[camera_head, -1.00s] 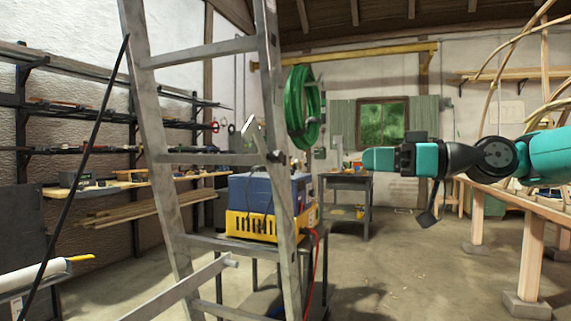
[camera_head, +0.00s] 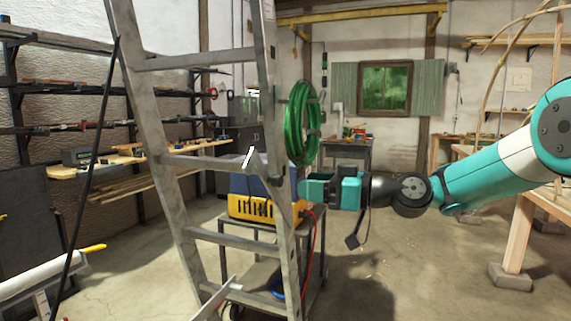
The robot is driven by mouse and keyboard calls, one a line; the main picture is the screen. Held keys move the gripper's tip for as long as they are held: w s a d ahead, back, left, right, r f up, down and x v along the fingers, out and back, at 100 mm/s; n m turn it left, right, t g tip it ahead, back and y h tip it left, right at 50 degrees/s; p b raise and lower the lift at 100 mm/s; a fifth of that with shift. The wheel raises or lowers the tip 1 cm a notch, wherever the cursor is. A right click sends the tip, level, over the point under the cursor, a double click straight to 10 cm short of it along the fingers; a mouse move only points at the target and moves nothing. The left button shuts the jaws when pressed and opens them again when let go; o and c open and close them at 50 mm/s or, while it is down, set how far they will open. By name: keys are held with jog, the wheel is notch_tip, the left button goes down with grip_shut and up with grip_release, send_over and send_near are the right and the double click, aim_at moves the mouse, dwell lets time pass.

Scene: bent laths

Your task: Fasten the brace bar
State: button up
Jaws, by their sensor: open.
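A grey metal stepladder (camera_head: 229,163) stands at centre left. A flat grey bar (camera_head: 262,187) slants down beside its right rail, with a bright, pale upper end (camera_head: 249,158); I take this to be the brace bar but cannot be sure. Another grey bar (camera_head: 217,301) runs up from the bottom edge, in front of the lower rungs. My gripper (camera_head: 305,188), with teal fingers, is open and points left, just right of the right rail. I cannot tell whether it touches the rail. Nothing shows held in it.
A blue and yellow unit (camera_head: 252,207) sits on a cart (camera_head: 262,238) behind the ladder. A green hose coil (camera_head: 302,123) hangs above my gripper. A black pole (camera_head: 88,170) leans at left. Wooden trestles (camera_head: 521,232) stand at right.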

aim_at(281, 183)
jog(key=p+x, duration=0.2)
jog(key=x, duration=0.2)
jog(key=shift+a+r+p, duration=0.2)
jog(key=shift+a+p, duration=0.1)
jog(key=shift+w+a+f, duration=0.2)
jog(key=shift+w+a, duration=0.1)
jog(key=shift+a, duration=0.35)
jog(key=shift+f, duration=0.1)
grip_shut()
